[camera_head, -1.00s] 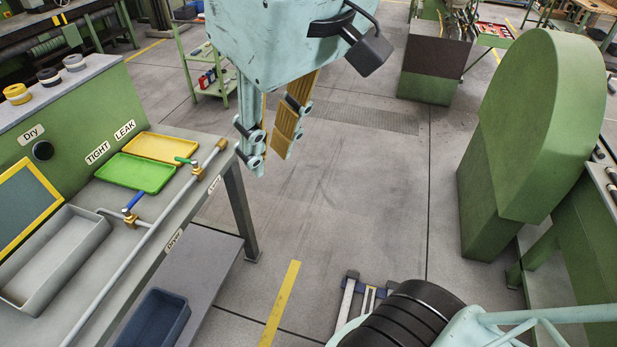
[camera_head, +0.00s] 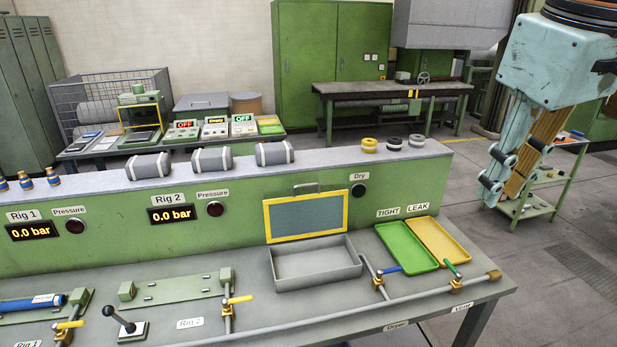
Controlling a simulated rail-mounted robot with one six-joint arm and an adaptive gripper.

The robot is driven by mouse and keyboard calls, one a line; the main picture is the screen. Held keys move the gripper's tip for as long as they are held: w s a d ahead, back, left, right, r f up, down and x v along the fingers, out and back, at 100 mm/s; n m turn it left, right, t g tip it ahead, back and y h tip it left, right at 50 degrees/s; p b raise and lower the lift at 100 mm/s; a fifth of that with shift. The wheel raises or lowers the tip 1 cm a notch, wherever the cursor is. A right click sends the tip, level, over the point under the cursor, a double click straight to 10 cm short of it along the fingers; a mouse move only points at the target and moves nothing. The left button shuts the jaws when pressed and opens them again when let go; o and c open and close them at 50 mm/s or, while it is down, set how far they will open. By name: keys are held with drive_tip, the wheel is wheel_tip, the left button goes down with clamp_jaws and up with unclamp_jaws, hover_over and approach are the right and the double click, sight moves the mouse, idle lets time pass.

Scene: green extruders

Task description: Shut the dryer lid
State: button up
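The dryer lid (camera_head: 306,216) is a grey-blue panel in a yellow frame with a grey handle on its top edge. It stands raised, leaning against the green panel behind the grey dryer box (camera_head: 318,277), which is open and looks empty. My gripper (camera_head: 504,192) hangs at the upper right, pointing down. It is to the right of the bench and well away from the lid. Its fingers are apart and I see nothing between them.
A Dry button (camera_head: 358,190) sits right of the lid. A green tray (camera_head: 406,247) and a yellow tray (camera_head: 440,242) lie right of the box. A pipe with valves (camera_head: 420,295) runs along the front. Rolls and grey cylinders stand on the ledge. A green cart (camera_head: 530,207) stands behind my gripper.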

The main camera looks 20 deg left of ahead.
drive_tip(key=w+a+r+n+p, duration=0.1)
drive_tip(key=w+a+n, duration=0.1)
drive_tip(key=w+a, duration=0.35)
drive_tip(key=w+a+r+n+p, duration=0.1)
drive_tip(key=w+a+n+p, duration=0.15)
drive_tip(key=w, duration=0.55)
drive_tip(key=n+g+p, duration=0.2)
drive_tip(key=n+p, duration=0.6)
drive_tip(key=n, duration=0.5)
hover_over(307, 185)
wheel_tip(307, 185, down, 15)
drive_tip(key=shift+s+d+f, duration=0.2)
drive_tip(key=shift+s+d, duration=0.1)
drive_tip(key=shift+s, duration=0.15)
drive_tip(key=shift+m, duration=0.25)
drive_tip(key=shift+f, duration=0.2)
drive_tip(key=shift+w+a+f+p, duration=0.1)
drive_tip(key=shift+w+f+p, duration=0.1)
drive_tip(key=shift+f, duration=2.05)
drive_tip(key=shift+w+a+f+p, duration=0.15)
drive_tip(key=shift+f+p, duration=0.1)
drive_tip(key=shift+f, duration=1.95)
drive_tip(key=shift+w+a+f+p, duration=0.1)
drive_tip(key=shift+w+f+p, duration=0.1)
drive_tip(key=shift+f, duration=2.05)
